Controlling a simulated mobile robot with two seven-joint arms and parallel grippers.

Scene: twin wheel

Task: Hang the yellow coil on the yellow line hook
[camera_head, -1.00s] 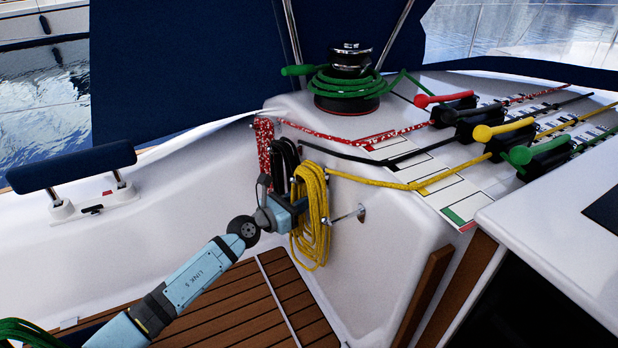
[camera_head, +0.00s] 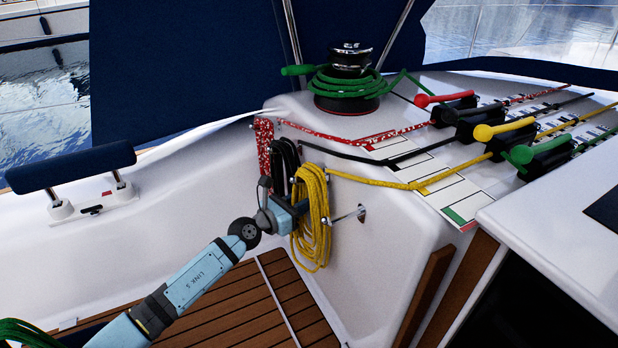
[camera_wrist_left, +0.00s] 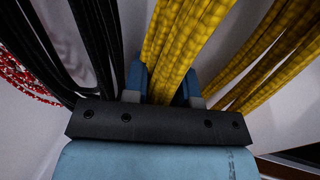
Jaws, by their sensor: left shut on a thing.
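The yellow coil (camera_head: 317,232) hangs in long loops against the white cockpit wall, and its line runs up to the right from its top. My left gripper (camera_head: 298,208) is at the coil's left side, shut on part of it. In the left wrist view the yellow strands (camera_wrist_left: 182,45) pass between the two blue fingers (camera_wrist_left: 163,85), with more yellow strands apart to the right. A metal hook (camera_head: 348,216) sticks out of the wall just right of the coil. Whether the coil touches this hook is unclear. My right gripper is not in view.
A black coil (camera_head: 284,165) and a red-and-white coil (camera_head: 264,145) hang close left of the yellow one. A winch with green rope (camera_head: 347,85) and several coloured clutch levers (camera_head: 503,130) stand above. Wooden floor (camera_head: 250,305) lies below.

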